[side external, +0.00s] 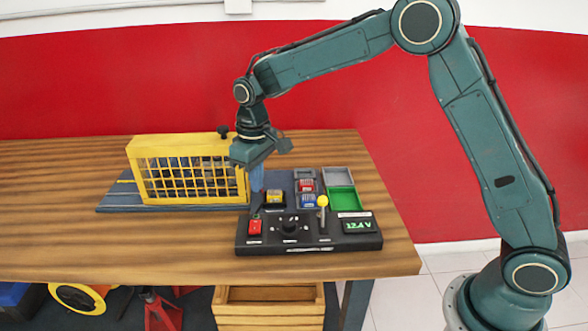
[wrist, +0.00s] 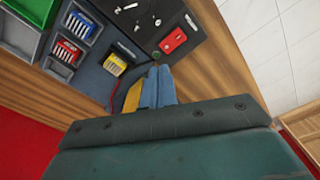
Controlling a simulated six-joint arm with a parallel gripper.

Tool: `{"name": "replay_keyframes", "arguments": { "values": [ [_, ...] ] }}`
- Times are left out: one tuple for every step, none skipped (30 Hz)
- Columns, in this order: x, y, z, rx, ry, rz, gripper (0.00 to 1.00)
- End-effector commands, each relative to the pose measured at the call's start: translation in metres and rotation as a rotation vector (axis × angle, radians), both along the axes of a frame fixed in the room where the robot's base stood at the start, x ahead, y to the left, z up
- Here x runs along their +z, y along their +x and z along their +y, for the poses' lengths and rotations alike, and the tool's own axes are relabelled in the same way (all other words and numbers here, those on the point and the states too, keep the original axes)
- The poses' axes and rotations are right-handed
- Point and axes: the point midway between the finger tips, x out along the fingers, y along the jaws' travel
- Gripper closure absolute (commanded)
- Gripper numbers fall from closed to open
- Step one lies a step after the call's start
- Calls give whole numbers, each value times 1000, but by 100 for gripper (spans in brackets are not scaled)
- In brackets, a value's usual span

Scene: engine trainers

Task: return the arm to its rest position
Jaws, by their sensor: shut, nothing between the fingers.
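My gripper (side external: 257,183) points down at the right end of the yellow cage, just behind the black control panel (side external: 350,243). Its blue fingers are shut together with nothing between them. In the wrist view the shut fingers (wrist: 157,86) show above the dark gripper body, with a yellow part beside them on the left. My arm reaches out over the bench from its base at the right. I cannot tell whether the fingertips touch anything.
The wooden bench (side external: 60,225) holds the yellow mesh cage (side external: 143,150) with a black knob. The panel has a red switch (side external: 255,227), a dial and a yellow-knobbed lever (side external: 322,202). Behind are a yellow-black block (side external: 274,197), red and blue packs and a green bin (side external: 341,198).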

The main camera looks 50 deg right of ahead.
Motion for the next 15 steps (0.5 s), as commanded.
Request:
{"name": "replay_keyframes", "arguments": {
  "values": [
    [9,-4,-3,-5,2,-12,100],
    [14,-7,-4,-8,4,-18,100],
    [21,-11,-7,-13,5,-26,100],
    [27,-15,-9,-17,6,-33,100],
    [33,-19,-11,-21,7,-41,100],
    [40,-25,-14,-26,9,-49,100],
    [46,-29,-16,-31,10,-57,100],
    [52,-34,-18,-35,11,-65,100],
    [60,-41,-21,-41,13,-76,100],
    [65,-46,-23,-45,14,-84,100],
    [70,-51,-25,-49,16,-91,100],
    [77,-57,-28,-55,17,-102,100],
    [82,-63,-30,-59,19,-110,100],
    [87,-68,-32,-63,20,-119,100],
    [93,-75,-35,-69,21,-129,100]
  ]
}}
